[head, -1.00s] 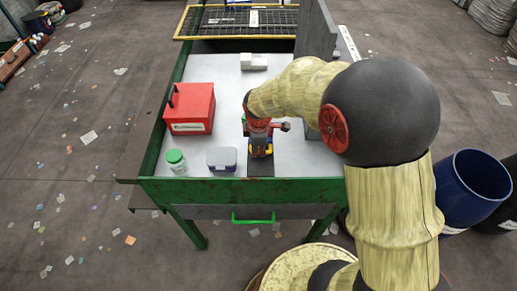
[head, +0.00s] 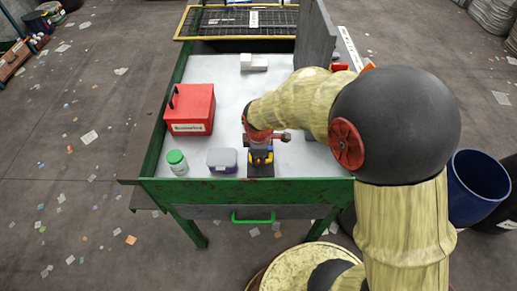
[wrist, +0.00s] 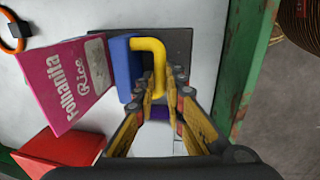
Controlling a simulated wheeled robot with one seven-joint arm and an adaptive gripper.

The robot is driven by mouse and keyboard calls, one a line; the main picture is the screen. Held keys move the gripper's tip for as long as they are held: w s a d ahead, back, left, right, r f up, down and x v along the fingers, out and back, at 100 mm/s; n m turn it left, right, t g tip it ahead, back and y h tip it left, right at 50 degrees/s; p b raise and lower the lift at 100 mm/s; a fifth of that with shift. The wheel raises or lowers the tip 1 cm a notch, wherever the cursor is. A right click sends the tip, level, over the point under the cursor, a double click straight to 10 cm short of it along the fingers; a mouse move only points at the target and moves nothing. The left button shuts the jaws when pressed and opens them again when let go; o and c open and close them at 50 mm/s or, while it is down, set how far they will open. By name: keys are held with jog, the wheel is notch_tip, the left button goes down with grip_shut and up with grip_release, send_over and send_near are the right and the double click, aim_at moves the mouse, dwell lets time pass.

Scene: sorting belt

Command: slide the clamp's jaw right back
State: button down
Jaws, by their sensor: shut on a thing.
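The clamp (wrist: 122,66) shows in the wrist view as a blue block with a bent yellow handle (wrist: 150,45), over a dark base plate (wrist: 184,43). In the head view the dark base plate (head: 260,172) lies at the table's front edge, mostly covered by my gripper (head: 261,157). In the wrist view my gripper (wrist: 163,82) has its fingers closed in on the lower end of the yellow handle. The contact itself is partly hidden by the fingers. The clamp's jaw cannot be clearly told apart from its body.
A red box (head: 190,108), a green-lidded jar (head: 176,161) and a grey-lidded tub (head: 222,160) stand left of the clamp. A pink rice box (wrist: 68,80) is close beside the blue block in the wrist view. A white object (head: 253,63) lies at the back. A grey panel (head: 316,35) stands back right.

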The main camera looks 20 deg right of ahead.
jog(key=s, duration=0.1)
jog(key=s+a, duration=0.1)
jog(key=s, duration=0.1)
jog(key=shift+s+a+r+p, duration=0.1)
jog(key=shift+s+p, duration=0.15)
jog(key=shift+p, duration=0.1)
jog(key=shift+s+a, duration=0.1)
jog(key=shift+s, duration=0.25)
jog(key=c, duration=2.1)
grip_release()
jog(key=shift+s, duration=0.15)
jog(key=shift+c, duration=0.2)
jog(key=shift+r, duration=0.2)
notch_tip(320, 180, up, 11)
jog(key=s, duration=0.2)
jog(key=shift+a, duration=0.35)
